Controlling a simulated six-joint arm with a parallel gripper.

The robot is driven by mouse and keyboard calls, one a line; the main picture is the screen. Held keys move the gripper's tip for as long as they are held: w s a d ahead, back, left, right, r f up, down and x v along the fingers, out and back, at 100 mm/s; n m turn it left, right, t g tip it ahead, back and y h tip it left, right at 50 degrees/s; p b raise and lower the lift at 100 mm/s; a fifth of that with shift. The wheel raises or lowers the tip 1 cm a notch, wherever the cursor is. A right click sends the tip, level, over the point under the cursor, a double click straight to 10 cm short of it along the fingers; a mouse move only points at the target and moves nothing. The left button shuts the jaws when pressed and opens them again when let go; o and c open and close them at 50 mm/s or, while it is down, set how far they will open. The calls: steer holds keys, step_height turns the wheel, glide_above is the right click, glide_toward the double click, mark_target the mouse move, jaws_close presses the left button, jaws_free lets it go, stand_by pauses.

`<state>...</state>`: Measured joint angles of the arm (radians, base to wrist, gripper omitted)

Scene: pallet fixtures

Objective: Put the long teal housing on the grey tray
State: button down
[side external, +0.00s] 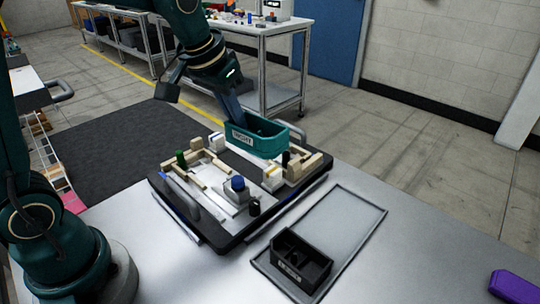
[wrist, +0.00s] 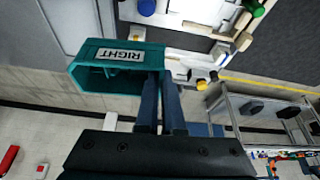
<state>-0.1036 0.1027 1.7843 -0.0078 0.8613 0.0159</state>
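The long teal housing (side external: 262,143) is an open-topped box with a white label. The label reads RIGHT in the wrist view, where the housing (wrist: 88,52) shows at upper left. My gripper (side external: 238,116) is shut on one end of it and holds it above the black pallet fixture. In the wrist view, my gripper's fingers (wrist: 160,84) close on the housing's end wall with a narrow gap between them. The grey tray (side external: 352,214) lies flat on the table at the right front, apart from the housing. A black divided housing (side external: 298,262) stands on its near end.
The black pallet (side external: 222,243) carries wooden blocks, a blue knob (side external: 237,184), green and black posts, and handles. A purple object (side external: 512,287) lies at the table's right edge. The far part of the grey tray is bare. A workbench (side external: 262,30) stands behind.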

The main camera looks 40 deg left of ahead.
steer(key=shift+m, duration=0.4)
steer(key=w+d+f, duration=0.2)
steer(key=d+f, duration=0.1)
steer(key=shift+d+f, duration=0.1)
steer(key=shift+f, duration=0.2)
glide_above(310, 217)
steer(key=s, duration=0.2)
steer(key=f, duration=0.7)
steer(key=shift+w+f, duration=0.1)
steer(key=shift+w, duration=0.1)
steer(key=shift+f, duration=2)
steer(key=shift+f, duration=0.15)
steer(key=c, duration=1)
jaws_free()
steer(key=shift+c, duration=0.2)
